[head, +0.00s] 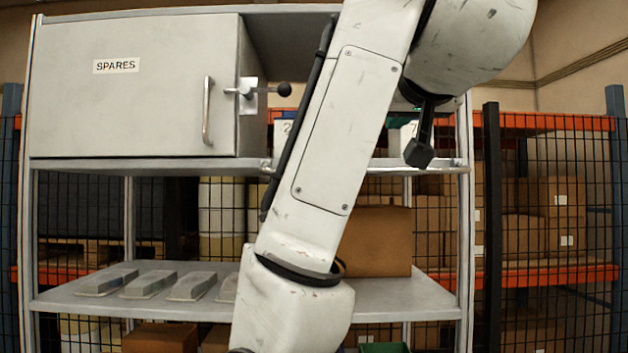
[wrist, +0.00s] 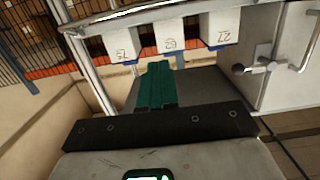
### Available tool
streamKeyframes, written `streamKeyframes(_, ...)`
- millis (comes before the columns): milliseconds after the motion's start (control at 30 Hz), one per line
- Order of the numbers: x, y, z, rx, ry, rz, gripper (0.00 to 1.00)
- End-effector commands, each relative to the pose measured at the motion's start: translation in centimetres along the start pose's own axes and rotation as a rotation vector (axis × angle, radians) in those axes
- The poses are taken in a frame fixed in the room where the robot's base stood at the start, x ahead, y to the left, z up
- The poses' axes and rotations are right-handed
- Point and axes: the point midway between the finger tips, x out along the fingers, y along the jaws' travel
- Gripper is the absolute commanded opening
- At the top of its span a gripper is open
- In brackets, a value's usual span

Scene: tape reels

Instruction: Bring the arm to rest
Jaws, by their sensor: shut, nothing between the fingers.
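My arm (head: 340,130) stands across the middle of the head view, in front of the shelf rack. My gripper (wrist: 160,68) shows in the wrist view, with its green fingers shut together and nothing between them. The fingers point toward a row of white number-labelled boxes (wrist: 171,36) on the rack; I see a gap between them in the picture but cannot judge its depth. In the head view I cannot make out the fingers; the arm hides much of that area.
A grey SPARES cabinet (head: 130,100) with its door closed stands at the upper left; its latch knob (head: 284,89) sticks out near the arm. The lower shelf (head: 400,298) holds grey wedge-like pieces (head: 147,283) and a brown box (head: 378,241). Mesh fencing (head: 560,230) stands behind.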

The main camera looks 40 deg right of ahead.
Motion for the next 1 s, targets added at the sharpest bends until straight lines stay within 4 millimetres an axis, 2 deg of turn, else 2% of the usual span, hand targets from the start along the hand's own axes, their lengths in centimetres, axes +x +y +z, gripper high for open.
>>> streamKeyframes(233,0.3,-0.3,0.5,-0.007,-0.006,-0.001,0.0)
streamKeyframes(367,2.0,-1.8,3.4,-0.044,-0.04,-0.012,0.0)
streamKeyframes(467,4.2,-3.6,7.6,-0.093,-0.087,-0.029,0.0)
streamKeyframes(700,8.3,-7.0,20.2,-0.211,-0.228,-0.084,0.0)
streamKeyframes(833,9.4,-8.0,27.6,-0.266,-0.315,-0.117,0.0)
streamKeyframes(1000,9.6,-8.2,37.5,-0.329,-0.437,-0.164,0.0)
